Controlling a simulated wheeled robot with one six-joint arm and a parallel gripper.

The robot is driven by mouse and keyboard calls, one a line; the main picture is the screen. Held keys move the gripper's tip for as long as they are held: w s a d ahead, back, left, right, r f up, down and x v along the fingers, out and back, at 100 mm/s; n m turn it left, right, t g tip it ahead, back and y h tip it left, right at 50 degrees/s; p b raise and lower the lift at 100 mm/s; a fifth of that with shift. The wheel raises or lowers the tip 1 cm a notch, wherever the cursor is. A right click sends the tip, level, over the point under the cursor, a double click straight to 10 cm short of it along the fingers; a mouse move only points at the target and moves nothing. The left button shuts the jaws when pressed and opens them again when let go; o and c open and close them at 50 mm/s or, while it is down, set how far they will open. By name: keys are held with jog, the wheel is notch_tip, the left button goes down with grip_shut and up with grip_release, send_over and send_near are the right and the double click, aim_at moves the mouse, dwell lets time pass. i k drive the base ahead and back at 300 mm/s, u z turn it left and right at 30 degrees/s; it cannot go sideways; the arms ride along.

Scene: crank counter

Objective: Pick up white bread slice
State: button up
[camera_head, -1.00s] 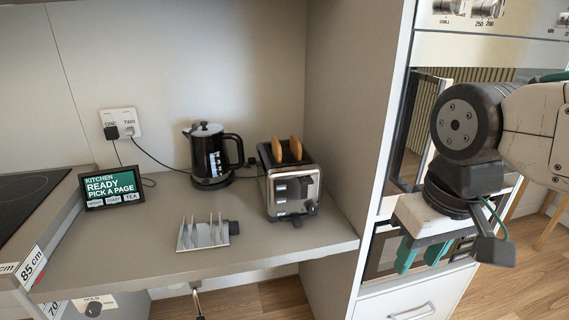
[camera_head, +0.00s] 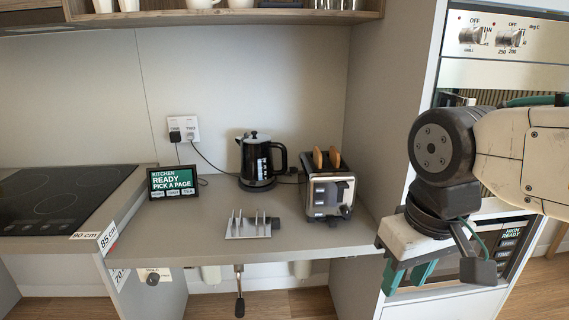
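Two bread slices stand side by side in the toaster's slots, their browned top edges showing: the left slice (camera_head: 318,158) and the right slice (camera_head: 334,157). Their lower parts are hidden inside the toaster (camera_head: 329,196), and I cannot tell which one is white bread. The toaster stands on the counter at the right, by the side panel. My gripper (camera_head: 408,276) hangs to the right of and in front of the toaster, before the oven cabinet. Its two green fingers point down and are spread apart with nothing between them. It is well clear of the bread.
A black kettle (camera_head: 257,162) and a small screen (camera_head: 172,182) stand behind and left. A hob (camera_head: 60,200) is at far left. A shelf (camera_head: 230,16) with cups hangs above. A crank handle (camera_head: 239,300) hangs below the counter.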

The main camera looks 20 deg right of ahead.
aim_at(318, 158)
jog(key=z, duration=0.05)
jog(key=i, duration=1)
jog(key=z, duration=0.85)
